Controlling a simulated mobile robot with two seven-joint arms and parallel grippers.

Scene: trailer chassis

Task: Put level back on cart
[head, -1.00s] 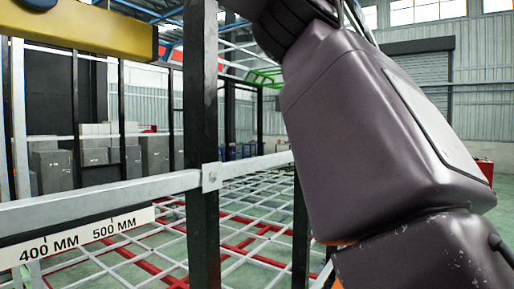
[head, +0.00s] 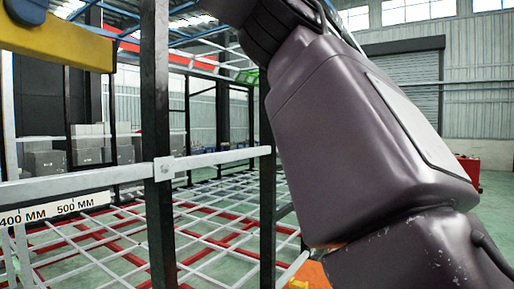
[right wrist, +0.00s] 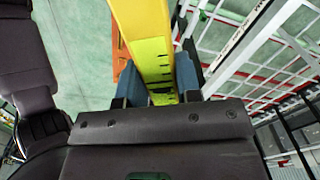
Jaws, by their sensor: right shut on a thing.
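The level (right wrist: 145,35) is a long yellow bar with a lime-green stretch and dark marks, seen in the right wrist view. My right gripper (right wrist: 157,82) is shut on it, with a blue finger pad on each side; the bar runs away from the palm past the top edge. My left gripper is not in view. I cannot make out the cart for sure.
A frame of black posts (head: 158,130) and grey rails (head: 90,182) stands ahead, with a millimetre scale (head: 50,210) on the left. A red and white grid (head: 100,245) lies low behind it. Orange surface (head: 312,275) shows below my arm. Grey boxes stand at the back.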

